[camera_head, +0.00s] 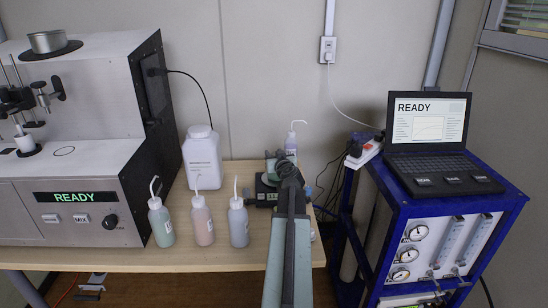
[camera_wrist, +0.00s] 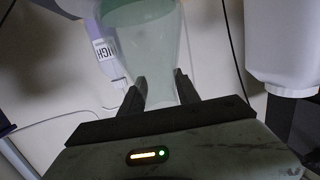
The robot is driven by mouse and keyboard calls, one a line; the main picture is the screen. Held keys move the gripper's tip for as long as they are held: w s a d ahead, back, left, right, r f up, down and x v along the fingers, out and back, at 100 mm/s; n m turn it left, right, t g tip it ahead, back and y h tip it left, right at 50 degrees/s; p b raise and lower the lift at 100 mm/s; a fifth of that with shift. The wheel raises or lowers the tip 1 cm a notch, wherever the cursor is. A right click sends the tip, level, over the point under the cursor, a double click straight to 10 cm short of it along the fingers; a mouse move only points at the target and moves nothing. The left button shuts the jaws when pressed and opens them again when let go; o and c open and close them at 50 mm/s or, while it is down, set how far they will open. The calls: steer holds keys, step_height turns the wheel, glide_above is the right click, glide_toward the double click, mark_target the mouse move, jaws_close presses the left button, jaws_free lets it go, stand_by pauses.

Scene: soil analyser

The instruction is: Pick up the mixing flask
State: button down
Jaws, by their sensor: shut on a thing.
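The mixing flask (camera_wrist: 150,40) is a pale green, translucent, tapered vessel in the wrist view. My gripper (camera_wrist: 160,88) is shut on its narrow part, with one dark finger on each side. In the head view my gripper (camera_head: 275,165) is at the far side of the wooden table, and my own arm hides most of it. I cannot clearly make out the flask there, nor tell whether it touches anything below.
A purple-tinted bottle (camera_head: 291,145) stands just behind my gripper. A white jug (camera_head: 202,158) and several squeeze bottles (camera_head: 203,220) stand to the left on the table (camera_head: 185,258). The analyser (camera_head: 75,210) is far left. A blue cart (camera_head: 395,205) with a laptop is right.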

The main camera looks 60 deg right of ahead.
step_height(320, 180, up, 10)
steer(key=p, duration=0.9)
